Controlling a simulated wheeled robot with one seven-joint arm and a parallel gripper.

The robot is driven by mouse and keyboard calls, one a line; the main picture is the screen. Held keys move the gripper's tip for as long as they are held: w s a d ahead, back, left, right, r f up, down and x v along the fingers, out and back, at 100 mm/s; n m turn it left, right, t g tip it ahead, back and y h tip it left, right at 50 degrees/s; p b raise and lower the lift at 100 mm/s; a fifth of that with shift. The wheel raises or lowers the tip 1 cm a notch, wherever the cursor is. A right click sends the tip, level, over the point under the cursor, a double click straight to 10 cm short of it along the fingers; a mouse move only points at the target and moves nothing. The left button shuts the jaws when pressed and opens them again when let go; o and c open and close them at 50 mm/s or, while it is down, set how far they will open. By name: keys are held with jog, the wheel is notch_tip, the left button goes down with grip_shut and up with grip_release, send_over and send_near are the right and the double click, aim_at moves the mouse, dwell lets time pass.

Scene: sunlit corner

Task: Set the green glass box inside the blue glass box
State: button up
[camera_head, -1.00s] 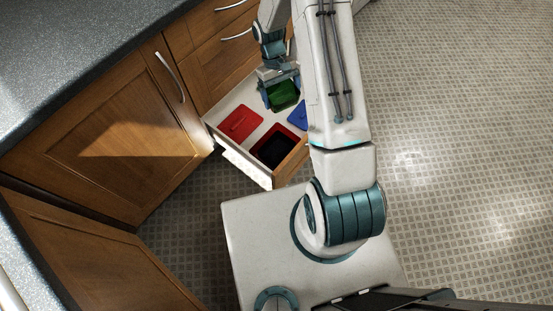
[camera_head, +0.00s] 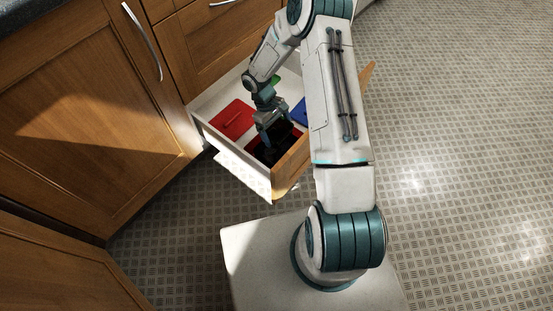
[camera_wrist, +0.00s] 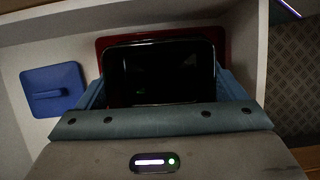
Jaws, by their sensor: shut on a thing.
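My gripper (camera_head: 267,125) is low over the open drawer, shut on the green glass box (camera_head: 283,128), which looks almost black here. In the wrist view, a dark glossy box shape (camera_wrist: 160,72) with a rounded rim and faint green specks lies between my fingers. Below it in the head view is a dark square (camera_head: 262,153) inside a red border, partly hidden by my gripper. It may be the blue glass box looking dark on red; its own colour does not show. I cannot tell whether the held box is inside it or just above.
The white-sided drawer (camera_head: 212,137) also holds a flat red piece (camera_head: 232,119), a flat blue piece (camera_head: 300,112) with a handle in the wrist view (camera_wrist: 55,91), and a green piece (camera_head: 274,80) mostly hidden behind my arm. Drawer walls are close around my gripper; wooden cabinets (camera_head: 95,95) stand left.

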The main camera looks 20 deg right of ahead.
jog(key=b, duration=0.4)
send_near(280, 155)
jog(key=x, duration=0.5)
jog(key=shift+s+d+f, duration=0.1)
jog(key=shift+s, duration=0.05)
jog(key=shift+f, duration=0.15)
jog(key=shift+f+b, duration=0.15)
jog(key=shift+b, duration=0.25)
jog(key=o, duration=0.8)
jog(key=shift+f, duration=0.1)
jog(key=shift+o, duration=0.8)
